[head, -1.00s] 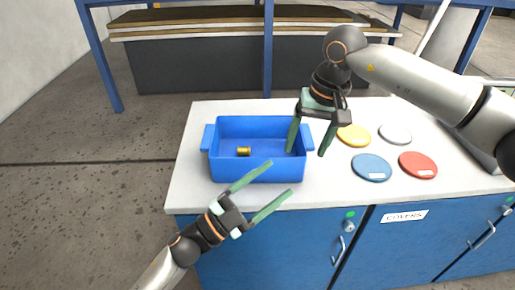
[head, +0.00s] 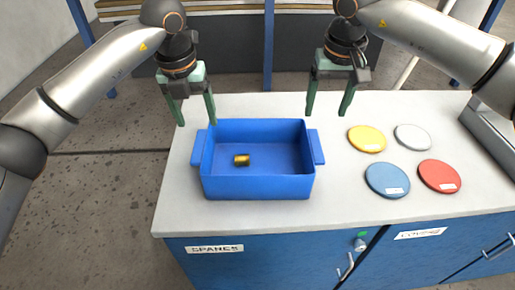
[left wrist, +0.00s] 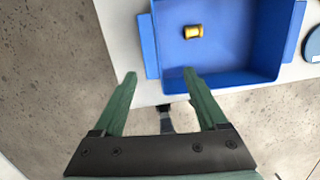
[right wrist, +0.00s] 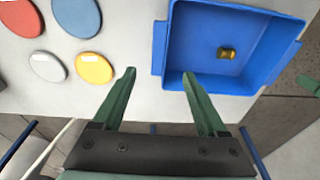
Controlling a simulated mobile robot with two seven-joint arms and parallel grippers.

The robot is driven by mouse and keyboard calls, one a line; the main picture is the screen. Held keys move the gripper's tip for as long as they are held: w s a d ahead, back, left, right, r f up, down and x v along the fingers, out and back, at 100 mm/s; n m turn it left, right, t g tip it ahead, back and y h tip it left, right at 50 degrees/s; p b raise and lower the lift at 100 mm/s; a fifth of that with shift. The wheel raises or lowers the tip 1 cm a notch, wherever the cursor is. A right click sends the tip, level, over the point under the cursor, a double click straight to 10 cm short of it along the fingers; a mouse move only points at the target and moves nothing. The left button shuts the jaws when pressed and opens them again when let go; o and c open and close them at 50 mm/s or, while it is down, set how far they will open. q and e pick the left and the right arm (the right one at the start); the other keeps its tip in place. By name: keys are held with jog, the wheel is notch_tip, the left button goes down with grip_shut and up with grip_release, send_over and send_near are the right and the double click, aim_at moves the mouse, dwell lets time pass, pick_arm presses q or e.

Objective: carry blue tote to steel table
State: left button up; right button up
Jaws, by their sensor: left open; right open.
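The blue tote (head: 258,187) stands upright on the white top of a blue cabinet. It has a handle tab at each end, and a small brass-coloured part (head: 241,160) lies inside it. My left gripper (head: 196,124) is open and empty, above and behind the tote's left handle. My right gripper (head: 325,115) is open and empty, above and behind the right handle. Neither touches the tote. The tote also shows in the left wrist view (left wrist: 235,78) beyond the left fingers (left wrist: 160,74), and in the right wrist view (right wrist: 180,50) beyond the right fingers (right wrist: 158,72).
Yellow (head: 367,139), white (head: 413,137), blue (head: 387,180) and red (head: 440,176) discs lie right of the tote on the cabinet top (head: 345,205). A grey metal object (head: 488,126) stands at the far right edge. A blue-framed rack is behind. The top in front of the tote is clear.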

aim_at(200, 144)
pick_arm(q)
jog(key=shift+y, duration=0.3)
jog(key=w+f, duration=0.1)
jog(key=f, duration=0.6)
jog(key=w+a+f, duration=0.1)
jog(key=f, duration=0.3)
jog(key=shift+w+a+f, duration=0.1)
jog(key=shift+w+f, duration=0.1)
jog(key=shift+w, duration=0.1)
pick_arm(e)
jog(key=f, duration=0.4)
jog(key=w+f, duration=0.1)
jog(key=f, duration=0.3)
jog(key=w+f, duration=0.1)
jog(key=f, duration=0.3)
jog(key=shift+w+f, duration=0.1)
pick_arm(q)
grip_shut()
pick_arm(e)
grip_shut()
pick_arm(q)
jog(key=shift+r, duration=0.15)
